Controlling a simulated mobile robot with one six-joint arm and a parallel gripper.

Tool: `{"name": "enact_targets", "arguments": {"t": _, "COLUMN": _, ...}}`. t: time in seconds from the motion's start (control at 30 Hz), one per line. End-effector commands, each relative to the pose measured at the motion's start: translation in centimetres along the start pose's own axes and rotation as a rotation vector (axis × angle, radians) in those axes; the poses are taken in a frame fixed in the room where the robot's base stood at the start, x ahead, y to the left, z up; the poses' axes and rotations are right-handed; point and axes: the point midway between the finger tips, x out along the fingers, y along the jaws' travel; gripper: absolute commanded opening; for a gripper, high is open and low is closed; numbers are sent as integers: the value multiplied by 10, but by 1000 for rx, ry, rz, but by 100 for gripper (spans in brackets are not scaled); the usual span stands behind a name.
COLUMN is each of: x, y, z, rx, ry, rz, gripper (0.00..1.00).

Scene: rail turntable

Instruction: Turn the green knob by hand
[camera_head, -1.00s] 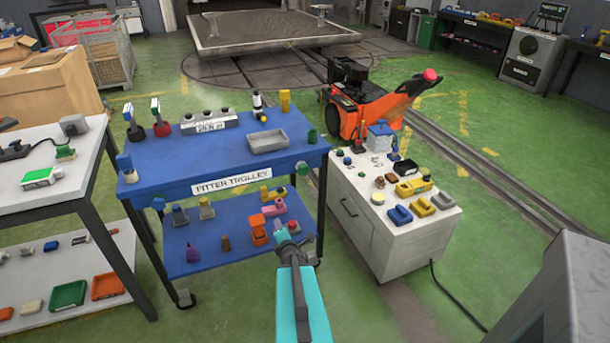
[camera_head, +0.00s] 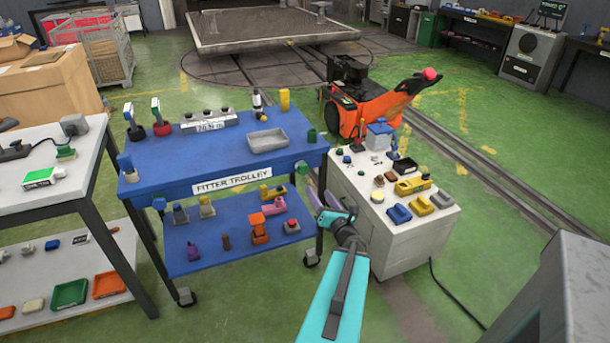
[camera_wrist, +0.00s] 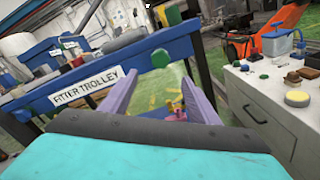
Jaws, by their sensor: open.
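A round green knob (camera_head: 302,167) sits on the front edge of the blue fitter trolley (camera_head: 240,170), near its right corner. In the wrist view this green knob (camera_wrist: 160,58) shows ahead, in line with the gap between my fingertips. My gripper (camera_head: 318,194) is just right of and below the knob in the head view, beside the trolley's right leg. Its purple fingers (camera_wrist: 158,76) are apart with nothing between them, and I see no contact with the knob. Another small green knob-like piece (camera_head: 339,151) sits on the white cabinet.
The white cabinet (camera_head: 405,240) stands close on the right, with several small objects on top. The trolley's lower shelf (camera_head: 205,258) holds loose parts. A white bench (camera_head: 40,195) is at the left. Green floor is open in front.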

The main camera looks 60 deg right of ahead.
Motion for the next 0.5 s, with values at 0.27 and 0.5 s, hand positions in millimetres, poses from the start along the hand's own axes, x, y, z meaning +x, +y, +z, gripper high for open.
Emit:
{"name": "enact_targets", "arguments": {"t": 0.27, "x": 0, "y": 0, "z": -1, "rx": 2, "ry": 1, "rz": -1, "gripper": 56}}
{"name": "enact_targets", "arguments": {"t": 0.5, "x": 3, "y": -1, "z": -3, "rx": 2, "ry": 2, "rz": -1, "gripper": 56}}
